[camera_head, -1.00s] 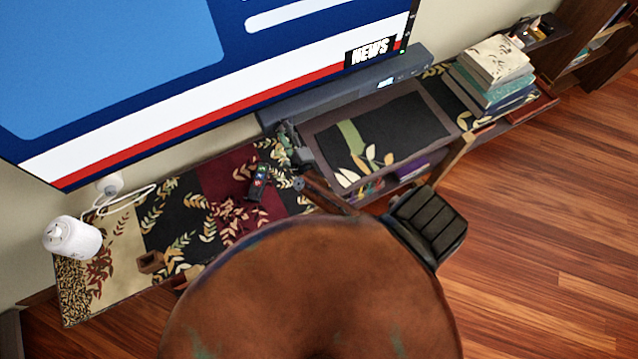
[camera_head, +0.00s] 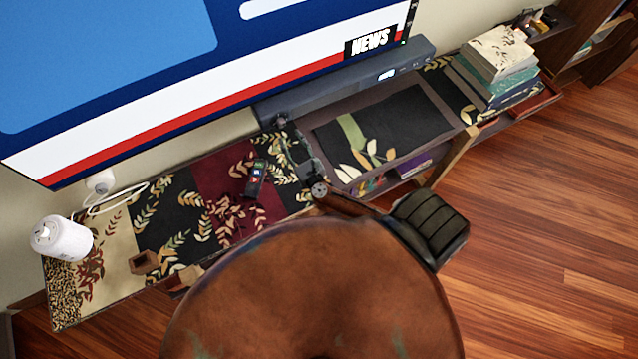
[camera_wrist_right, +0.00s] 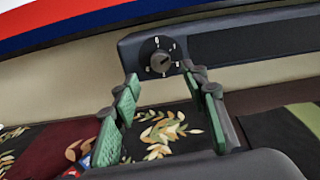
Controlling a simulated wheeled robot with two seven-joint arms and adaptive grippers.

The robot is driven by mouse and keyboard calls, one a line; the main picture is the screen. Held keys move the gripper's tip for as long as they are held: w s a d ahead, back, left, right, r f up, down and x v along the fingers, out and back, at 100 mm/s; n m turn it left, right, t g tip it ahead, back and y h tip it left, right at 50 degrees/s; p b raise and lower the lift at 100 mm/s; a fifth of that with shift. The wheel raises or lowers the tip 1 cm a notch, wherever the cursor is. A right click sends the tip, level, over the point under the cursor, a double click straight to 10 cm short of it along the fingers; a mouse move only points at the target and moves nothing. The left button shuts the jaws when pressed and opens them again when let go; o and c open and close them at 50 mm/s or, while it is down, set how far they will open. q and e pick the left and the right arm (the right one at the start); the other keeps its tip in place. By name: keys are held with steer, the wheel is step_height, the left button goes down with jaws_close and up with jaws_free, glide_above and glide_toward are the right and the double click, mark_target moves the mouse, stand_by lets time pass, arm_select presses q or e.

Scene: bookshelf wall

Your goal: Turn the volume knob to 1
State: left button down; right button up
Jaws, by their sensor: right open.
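The volume knob (camera_wrist_right: 160,61) is a dark round dial with a light pointer and white marks around it. It sits on the left end of the dark soundbar's front in the right wrist view. The pointer slants toward the upper right; the marks are too small to read surely. The soundbar (camera_head: 345,93) lies below the television in the head view, where I cannot make out the knob. My right gripper (camera_head: 287,142) is near the soundbar's left end. In the right wrist view its green-padded fingers (camera_wrist_right: 162,88) are apart and empty, with the knob showing beyond the gap. My left gripper is not in view.
The television (camera_head: 200,90) hangs above the soundbar. A remote (camera_head: 255,180) lies on the patterned shelf (camera_head: 180,205) left of my gripper. A white canister (camera_head: 62,240) stands at the far left. Stacked books (camera_head: 497,75) stand at the right. Wooden floor (camera_head: 550,200) is clear.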

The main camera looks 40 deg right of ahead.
steer(key=s+a+r+n+g+y, duration=0.1)
steer(key=s+a+n+g+y, duration=0.15)
steer(key=a+n+y, duration=0.65)
steer(key=s+a+r+n+g+y, duration=0.1)
steer(key=s+a+n+y, duration=0.15)
steer(key=a+n, duration=0.75)
steer(key=s+d+f+n+g+h, duration=0.3)
steer(key=s+d+f+n+g, duration=0.1)
steer(key=s+n, duration=0.4)
steer(key=s+d+f+n+g+h, duration=0.3)
steer(key=s+d+f+n, duration=0.3)
steer(key=s+d+n, duration=0.3)
steer(key=shift+f+g, duration=0.3)
steer(key=shift+g, duration=0.45)
steer(key=shift+w, duration=0.1)
